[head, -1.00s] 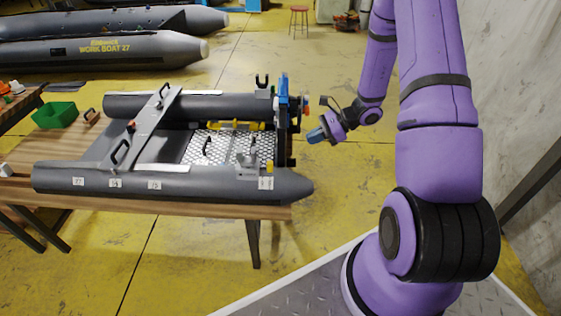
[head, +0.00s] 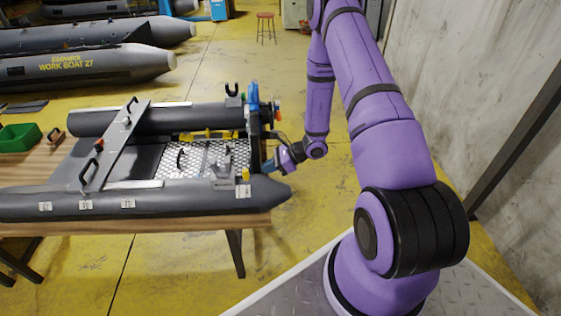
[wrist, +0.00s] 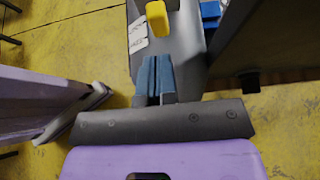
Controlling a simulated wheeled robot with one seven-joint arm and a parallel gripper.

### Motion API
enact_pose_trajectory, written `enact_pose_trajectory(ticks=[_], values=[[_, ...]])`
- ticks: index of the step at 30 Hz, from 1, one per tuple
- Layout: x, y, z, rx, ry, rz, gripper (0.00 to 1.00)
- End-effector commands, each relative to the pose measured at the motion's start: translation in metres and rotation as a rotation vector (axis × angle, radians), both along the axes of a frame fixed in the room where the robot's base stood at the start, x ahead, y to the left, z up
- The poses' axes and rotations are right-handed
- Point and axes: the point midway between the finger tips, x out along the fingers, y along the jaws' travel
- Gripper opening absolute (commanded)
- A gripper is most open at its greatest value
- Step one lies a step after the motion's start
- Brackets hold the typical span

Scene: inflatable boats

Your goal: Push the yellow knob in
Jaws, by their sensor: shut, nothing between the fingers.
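The yellow knob (head: 245,174) stands up from the near grey tube of the small boat, close to its tapered right end. In the wrist view the yellow knob (wrist: 157,20) is at the top, just beyond my fingertips. My gripper (head: 269,165) is just right of the knob in the head view, at the boat's right end. Its blue fingers (wrist: 153,62) are together and empty, pointing toward the knob, with a small gap between in the picture. Whether they are at the knob's height is hard to tell.
The grey boat (head: 110,200) lies on a wooden table (head: 150,220). A blue upright part (head: 254,100) with an orange-red piece (head: 278,112) stands at the boat's right end, behind my gripper. A green bin (head: 20,137) is at the left.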

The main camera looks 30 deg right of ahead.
Motion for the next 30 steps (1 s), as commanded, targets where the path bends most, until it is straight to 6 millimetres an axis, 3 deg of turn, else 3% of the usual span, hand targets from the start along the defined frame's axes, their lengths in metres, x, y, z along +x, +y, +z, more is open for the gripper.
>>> enact_pose_trajectory(ticks=[9, 23, 30], values=[[0.019, 0.033, -0.002, -0.001, -0.001, 0.002, 0.0], [0.022, 0.038, -0.002, -0.001, 0.0, 0.001, 0.0], [0.034, 0.059, -0.002, 0.0, 0.0, 0.001, 0.0]])
